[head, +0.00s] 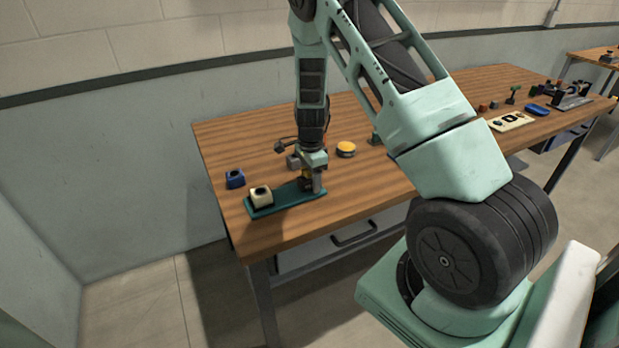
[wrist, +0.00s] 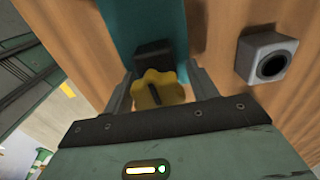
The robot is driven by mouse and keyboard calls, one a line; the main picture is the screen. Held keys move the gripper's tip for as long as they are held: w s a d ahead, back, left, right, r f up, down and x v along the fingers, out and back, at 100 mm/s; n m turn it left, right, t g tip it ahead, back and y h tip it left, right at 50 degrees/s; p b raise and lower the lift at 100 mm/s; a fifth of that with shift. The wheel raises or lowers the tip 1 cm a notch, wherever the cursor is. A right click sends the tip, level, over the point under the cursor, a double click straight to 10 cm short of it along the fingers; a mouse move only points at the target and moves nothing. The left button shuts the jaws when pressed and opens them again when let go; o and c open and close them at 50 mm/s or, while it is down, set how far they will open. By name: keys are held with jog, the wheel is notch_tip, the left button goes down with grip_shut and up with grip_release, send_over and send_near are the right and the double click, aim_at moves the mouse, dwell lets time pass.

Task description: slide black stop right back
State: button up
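The black stop (wrist: 153,56) sits on the teal rail (wrist: 156,18), with a yellow lobed knob (wrist: 150,92) on its near side in the wrist view. My gripper (wrist: 162,74) has one finger on each side of the knob, with a gap visible at the right finger. It looks open. In the head view my gripper (head: 313,184) is down at the right part of the teal rail (head: 284,199) and hides most of the stop. A cream block (head: 261,196) with a dark round top is at the rail's left end.
A blue block (head: 235,179) stands left of the rail. A grey block (head: 293,161) with a round dark opening stands close behind my gripper. A yellow-topped puck (head: 346,149) is further right. The table's front edge is close to the rail.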

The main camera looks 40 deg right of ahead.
notch_tip(320, 180, up, 17)
jog(key=shift+r+b, duration=0.2)
jog(key=shift+b, duration=0.25)
jog(key=shift+a, duration=0.1)
dwell(0.5)
jog(key=s+a+r+n+y, duration=0.1)
jog(key=s+a+n, duration=0.3)
jog(key=a, duration=0.5)
jog(key=s+a+r+n, duration=0.1)
jog(key=s+a+n, duration=0.1)
jog(key=a+n, duration=0.5)
jog(key=s+a+r+n+y, duration=0.1)
jog(key=s+a+n, duration=0.25)
jog(key=a, duration=0.65)
jog(key=s+a+n, duration=0.4)
jog(key=s+n, duration=0.3)
jog(key=s, duration=0.2)
jog(key=s+a+n+h, duration=0.1)
jog(key=s+a+n, duration=0.4)
jog(key=s+n, duration=0.2)
jog(key=s, duration=0.2)
jog(key=shift+s+a+r, duration=0.15)
jog(key=shift+s+r, duration=0.1)
jog(key=shift+s, duration=0.1)
